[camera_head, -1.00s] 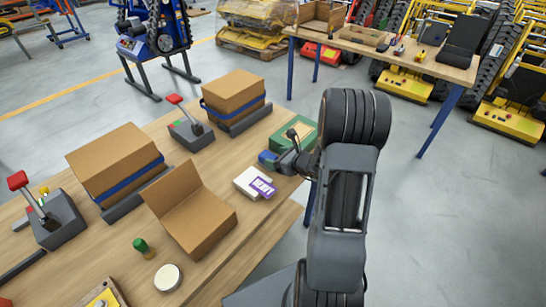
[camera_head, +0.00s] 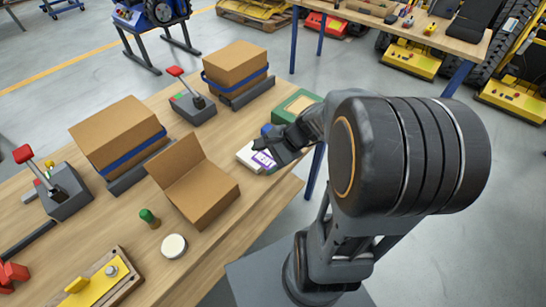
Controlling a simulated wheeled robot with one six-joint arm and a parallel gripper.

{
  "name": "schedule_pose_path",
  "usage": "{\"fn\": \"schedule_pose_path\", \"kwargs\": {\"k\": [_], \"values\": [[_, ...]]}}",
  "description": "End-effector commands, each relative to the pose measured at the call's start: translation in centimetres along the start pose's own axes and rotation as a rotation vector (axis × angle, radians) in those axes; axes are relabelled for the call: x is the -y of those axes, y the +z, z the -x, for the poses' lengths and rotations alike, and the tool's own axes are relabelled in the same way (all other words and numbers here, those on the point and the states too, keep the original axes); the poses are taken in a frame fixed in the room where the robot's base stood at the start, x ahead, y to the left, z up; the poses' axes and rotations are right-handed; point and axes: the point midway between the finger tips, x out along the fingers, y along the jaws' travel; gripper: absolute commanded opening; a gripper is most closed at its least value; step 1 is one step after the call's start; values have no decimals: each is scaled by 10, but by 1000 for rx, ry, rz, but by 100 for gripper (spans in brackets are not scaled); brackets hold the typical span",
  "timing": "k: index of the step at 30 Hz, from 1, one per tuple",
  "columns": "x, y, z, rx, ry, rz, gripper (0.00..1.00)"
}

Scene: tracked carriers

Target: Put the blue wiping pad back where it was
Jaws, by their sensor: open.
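A small blue thing, likely the wiping pad (camera_head: 266,129), lies on the wooden table beside the green tray (camera_head: 291,103). It is small in the picture and partly hidden behind my gripper. My gripper (camera_head: 264,150) is open and low at the table's right side. It is just in front of the blue thing and over a white block with a purple label (camera_head: 245,154). I cannot tell whether the fingers touch the block or the pad.
An open cardboard box (camera_head: 208,192), a white round lid (camera_head: 173,246) and a green-topped peg (camera_head: 147,216) stand to the left. Strapped boxes (camera_head: 235,65) and lever units (camera_head: 193,104) stand behind. Bare wood lies along the front right edge.

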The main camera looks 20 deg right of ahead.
Motion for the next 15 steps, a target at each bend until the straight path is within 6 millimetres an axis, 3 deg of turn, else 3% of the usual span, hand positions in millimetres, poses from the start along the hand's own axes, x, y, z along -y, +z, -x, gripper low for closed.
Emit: {"fn": "schedule_pose_path", "kwargs": {"k": [1,6,10,15], "values": [[-6,18,2,-41,92,201,72],[-23,43,18,-184,348,768,72],[-25,50,33,-275,472,1065,72],[-22,53,46,-346,554,1263,72]]}}
